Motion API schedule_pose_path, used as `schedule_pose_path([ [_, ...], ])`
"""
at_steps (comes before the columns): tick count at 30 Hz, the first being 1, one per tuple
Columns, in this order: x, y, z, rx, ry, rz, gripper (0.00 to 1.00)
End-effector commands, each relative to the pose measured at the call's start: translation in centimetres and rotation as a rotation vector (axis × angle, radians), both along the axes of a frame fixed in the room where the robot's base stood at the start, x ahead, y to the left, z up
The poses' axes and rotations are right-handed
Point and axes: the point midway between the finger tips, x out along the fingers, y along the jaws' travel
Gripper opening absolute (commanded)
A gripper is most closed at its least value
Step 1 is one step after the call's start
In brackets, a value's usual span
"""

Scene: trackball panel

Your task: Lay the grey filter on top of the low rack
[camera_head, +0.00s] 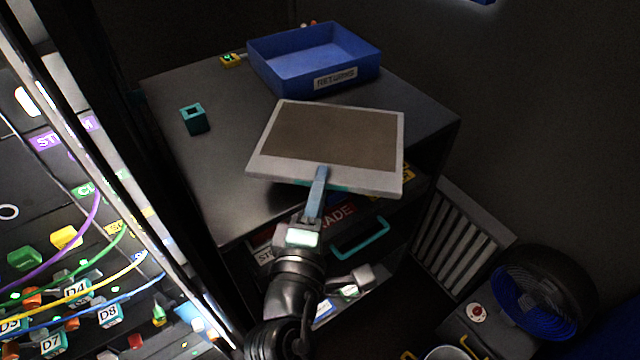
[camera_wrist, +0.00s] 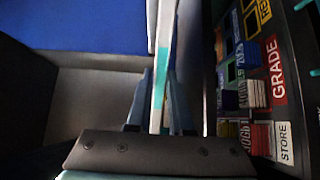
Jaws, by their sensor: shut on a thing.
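The grey filter (camera_head: 330,140) is a flat panel with a light grey frame and a brown mesh face. My gripper (camera_head: 319,182) is shut on its near edge, at a teal strip. The filter lies roughly level over the right front part of the low rack's dark top (camera_head: 215,170). Whether it touches the top cannot be told. In the wrist view the filter (camera_wrist: 163,60) shows edge-on between the fingers of my gripper (camera_wrist: 160,100). The filter hides part of the rack's top and front edge.
A blue RETURNS tray (camera_head: 315,62) stands at the back of the rack top, behind the filter. Labelled shelves with a teal handle (camera_head: 360,240) are below. A blue fan (camera_head: 543,290) stands at right.

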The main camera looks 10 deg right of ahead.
Motion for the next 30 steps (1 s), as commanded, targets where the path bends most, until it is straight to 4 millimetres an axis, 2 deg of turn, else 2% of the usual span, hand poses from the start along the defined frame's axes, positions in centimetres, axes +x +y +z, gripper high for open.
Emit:
schedule_pose_path([
  [1, 0.0, 0.0, -1.0, -0.001, 0.000, 0.001, 0.00],
  [5, 0.0, 0.0, -1.9, 0.000, -0.002, 0.001, 0.00],
  [12, 0.0, 0.0, -5.2, -0.001, 0.000, 0.001, 0.00],
  [25, 0.0, 0.0, -5.8, 0.000, -0.003, 0.001, 0.00],
  [26, 0.0, 0.0, -5.7, 0.000, -0.001, 0.001, 0.23],
  [30, 0.0, 0.0, -5.7, 0.000, -0.001, 0.001, 0.48],
])
